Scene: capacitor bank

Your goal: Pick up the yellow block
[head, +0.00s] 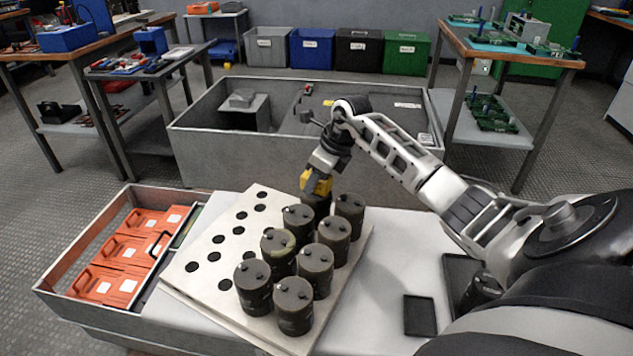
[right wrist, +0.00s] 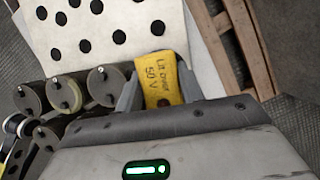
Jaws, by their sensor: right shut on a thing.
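The yellow block (head: 316,182) is at the far end of the group of dark capacitors, above the white perforated board. In the right wrist view the yellow block (right wrist: 160,78) carries dark writing with "50 V" and lies between the two fingers. My right gripper (head: 321,172) is shut on it, reaching in from the right. The right gripper also shows in the right wrist view (right wrist: 163,90). Part of a dark cylinder shows right below the block in the head view; whether the block touches it I cannot tell. My left gripper is not in view.
Several capacitors (head: 293,305) stand on the right part of the white board (head: 190,280); its left part has bare holes. A metal tray (head: 60,280) with orange cases (head: 110,285) is at left. A large grey bin (head: 200,150) stands behind. A small black tray (head: 419,315) lies at right.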

